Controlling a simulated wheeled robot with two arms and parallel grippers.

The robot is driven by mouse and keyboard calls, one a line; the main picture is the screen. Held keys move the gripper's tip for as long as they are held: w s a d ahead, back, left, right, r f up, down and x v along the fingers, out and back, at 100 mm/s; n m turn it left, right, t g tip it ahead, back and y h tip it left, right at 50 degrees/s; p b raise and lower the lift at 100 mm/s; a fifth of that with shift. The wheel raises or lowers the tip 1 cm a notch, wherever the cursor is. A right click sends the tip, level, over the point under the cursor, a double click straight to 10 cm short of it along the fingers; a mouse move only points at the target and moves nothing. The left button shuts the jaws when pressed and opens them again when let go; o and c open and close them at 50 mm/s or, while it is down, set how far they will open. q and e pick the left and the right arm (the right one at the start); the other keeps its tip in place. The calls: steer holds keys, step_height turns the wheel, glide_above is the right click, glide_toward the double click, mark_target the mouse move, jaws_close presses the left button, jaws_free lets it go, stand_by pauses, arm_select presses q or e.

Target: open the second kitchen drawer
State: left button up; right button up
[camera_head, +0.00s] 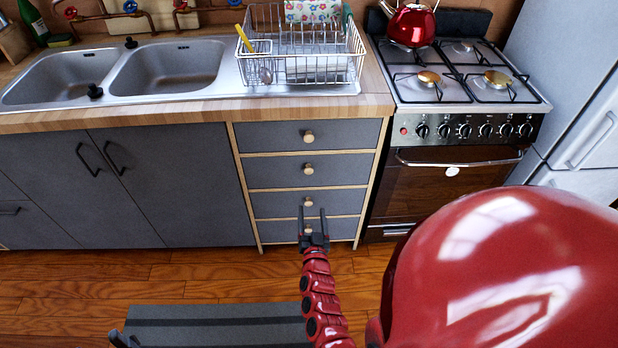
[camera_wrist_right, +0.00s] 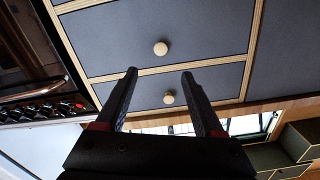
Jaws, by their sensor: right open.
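The kitchen drawer stack has dark grey fronts with light wood edges and round wooden knobs. The second drawer from the top (camera_head: 270,171) is closed, and its knob (camera_head: 308,168) shows in the head view. In the right wrist view, which is upside down, the second drawer's knob (camera_wrist_right: 161,48) lies beyond the fingertips, and the top drawer's knob (camera_wrist_right: 168,97) shows between the fingers. My right gripper (camera_head: 313,214) is open and empty in front of the stack, overlapping the lower drawers in the head view. My left gripper is not in view.
A stove with an oven (camera_head: 450,180) stands right of the drawers, and a sink cabinet (camera_head: 170,185) stands left. A dish rack (camera_head: 300,62) sits on the counter above. Wooden floor (camera_head: 60,290) lies in front. All the drawers are closed.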

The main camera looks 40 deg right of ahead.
mark_target(308, 172)
steer(key=x, duration=1.5)
steer(key=shift+w+d+r+b, duration=0.1)
steer(key=shift+r+b, duration=0.15)
steer(key=shift+b, duration=0.1)
jaws_close()
stand_by(0.7)
